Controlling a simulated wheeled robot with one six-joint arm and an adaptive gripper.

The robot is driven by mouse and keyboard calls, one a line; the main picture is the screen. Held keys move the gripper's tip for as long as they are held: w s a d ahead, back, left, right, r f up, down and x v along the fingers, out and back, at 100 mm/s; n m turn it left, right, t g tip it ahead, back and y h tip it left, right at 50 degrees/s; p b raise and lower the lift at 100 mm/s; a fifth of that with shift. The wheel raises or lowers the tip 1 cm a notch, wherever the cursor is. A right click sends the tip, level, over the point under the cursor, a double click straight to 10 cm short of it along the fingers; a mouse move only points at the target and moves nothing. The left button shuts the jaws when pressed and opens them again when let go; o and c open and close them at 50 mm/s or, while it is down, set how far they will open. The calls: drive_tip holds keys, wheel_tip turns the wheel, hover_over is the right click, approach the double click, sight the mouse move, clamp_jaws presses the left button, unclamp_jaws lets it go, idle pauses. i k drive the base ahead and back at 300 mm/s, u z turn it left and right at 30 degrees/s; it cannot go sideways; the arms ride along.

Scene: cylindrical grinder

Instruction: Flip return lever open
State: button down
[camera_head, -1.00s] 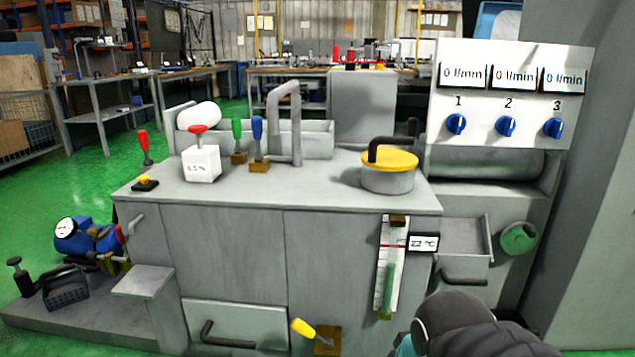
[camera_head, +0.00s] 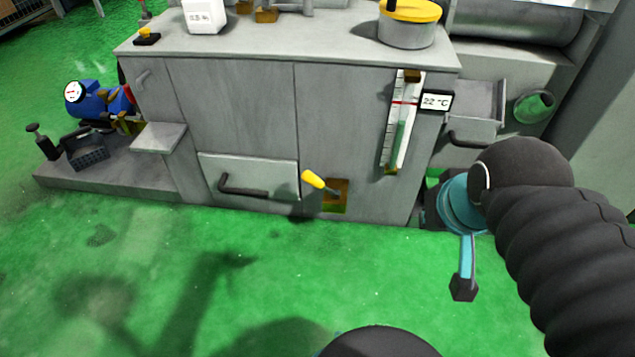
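A lever with a yellow handle (camera_head: 314,180) sticks out from a brass-coloured mount (camera_head: 336,195) low on the grey cabinet front. The handle points up and to the left. No label shows which lever is the return lever. My gripper (camera_head: 463,288) is at the right, in front of the cabinet's right end, well apart from the yellow lever. One teal finger with a dark tip hangs down from it. The other finger is not clearly visible, so its opening cannot be told. Nothing is seen held.
A drawer front with a dark handle (camera_head: 243,188) is left of the lever. A blue pump (camera_head: 92,103) stands on a low plinth (camera_head: 105,175) at left. The green floor (camera_head: 240,290) in front is clear.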

sight(308, 177)
drive_tip(key=u, duration=2.8)
drive_tip(key=k, duration=0.65)
drive_tip(key=z, duration=2.85)
